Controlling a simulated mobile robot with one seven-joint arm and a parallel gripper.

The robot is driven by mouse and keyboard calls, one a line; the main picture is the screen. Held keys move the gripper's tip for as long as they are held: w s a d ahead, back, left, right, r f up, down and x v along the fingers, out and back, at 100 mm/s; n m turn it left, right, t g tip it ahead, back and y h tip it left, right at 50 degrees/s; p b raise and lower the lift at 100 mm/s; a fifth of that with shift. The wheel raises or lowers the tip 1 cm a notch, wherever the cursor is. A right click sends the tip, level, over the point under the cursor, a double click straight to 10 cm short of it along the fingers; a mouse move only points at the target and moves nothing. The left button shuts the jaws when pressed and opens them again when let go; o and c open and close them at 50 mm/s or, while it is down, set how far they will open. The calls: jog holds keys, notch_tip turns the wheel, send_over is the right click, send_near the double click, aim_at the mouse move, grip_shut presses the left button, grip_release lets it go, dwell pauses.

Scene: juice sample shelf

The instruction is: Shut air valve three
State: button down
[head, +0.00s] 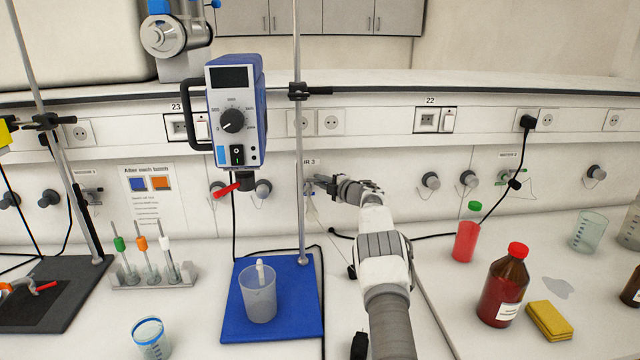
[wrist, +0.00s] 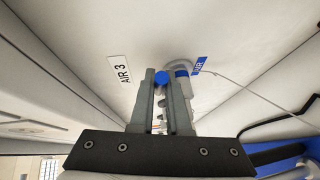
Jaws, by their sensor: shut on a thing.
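My gripper (wrist: 167,88) is shut on the valve's blue handle (wrist: 161,77), which shows between the fingertips. In the head view my gripper (head: 326,184) reaches the wall panel just right of the stand's rod. There the valve is small and partly hidden by the rod and my gripper. I cannot tell the handle's exact angle.
A metal rod (head: 299,140) rises beside my gripper from a blue stand base (head: 235,325) with a beaker (head: 259,293). A blue-grey stirrer (head: 237,110) hangs left. A red bottle (head: 466,236), brown bottle (head: 505,285) and yellow sponge (head: 548,320) stand right of my arm.

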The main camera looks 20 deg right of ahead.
jog(key=shift+r, duration=0.2)
jog(key=c, duration=0.9)
grip_release()
jog(key=shift+f, duration=0.15)
jog(key=shift+s, duration=0.15)
jog(key=b+v, duration=0.3)
jog(key=v, duration=1.4)
jog(key=shift+s+d, duration=0.1)
